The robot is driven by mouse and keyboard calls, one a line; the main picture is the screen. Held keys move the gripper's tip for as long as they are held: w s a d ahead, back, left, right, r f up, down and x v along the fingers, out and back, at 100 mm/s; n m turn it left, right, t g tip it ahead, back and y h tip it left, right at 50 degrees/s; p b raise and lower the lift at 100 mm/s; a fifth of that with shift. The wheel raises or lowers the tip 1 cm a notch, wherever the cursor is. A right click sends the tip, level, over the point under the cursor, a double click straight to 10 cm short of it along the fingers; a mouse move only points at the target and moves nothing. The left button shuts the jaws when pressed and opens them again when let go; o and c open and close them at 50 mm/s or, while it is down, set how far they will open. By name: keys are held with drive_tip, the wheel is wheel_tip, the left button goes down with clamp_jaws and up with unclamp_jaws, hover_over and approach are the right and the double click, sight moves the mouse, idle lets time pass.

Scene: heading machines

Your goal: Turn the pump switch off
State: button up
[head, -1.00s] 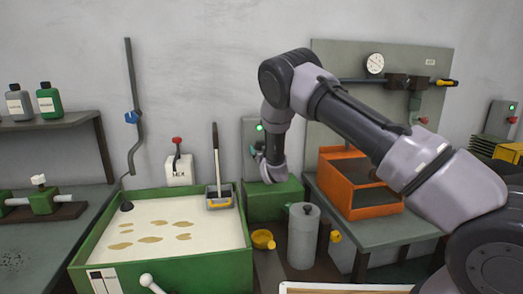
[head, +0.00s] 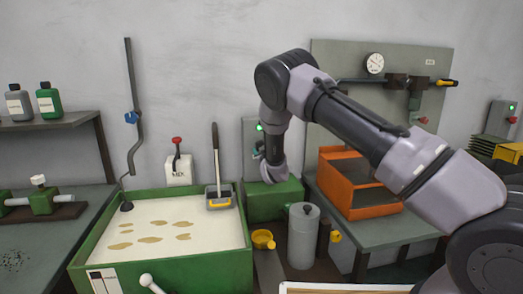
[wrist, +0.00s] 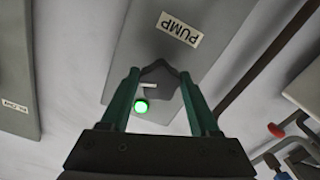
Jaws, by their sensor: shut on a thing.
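The pump switch box is a grey plate on the wall (head: 248,131), with a lit green lamp (head: 259,127). In the wrist view the plate (wrist: 221,25) carries a white "PUMP" label (wrist: 180,27), upside down. The green lamp (wrist: 141,107) glows there too. The dark grey switch knob (wrist: 161,78), with a pale mark beside the lamp, sits between the fingertips. My gripper (wrist: 161,74) is shut on this knob, one green finger on each side. In the head view my wrist partly hides the box, and the fingers show only in part.
A green tank (head: 275,203) stands below the switch. A green-walled tray of pale liquid (head: 165,268) is at left, and a grey can (head: 303,240) stands in front. An orange bin (head: 352,201) sits on the right bench. A gauge panel (head: 330,60) is behind my arm.

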drive_tip(key=n, duration=1.3)
drive_tip(key=shift+d+r+n, duration=0.1)
drive_tip(key=shift+n, duration=0.3)
drive_tip(key=o, duration=1.4)
drive_tip(key=shift+c, duration=0.2)
drive_tip(key=v, duration=1)
drive_tip(key=shift+s, duration=0.4)
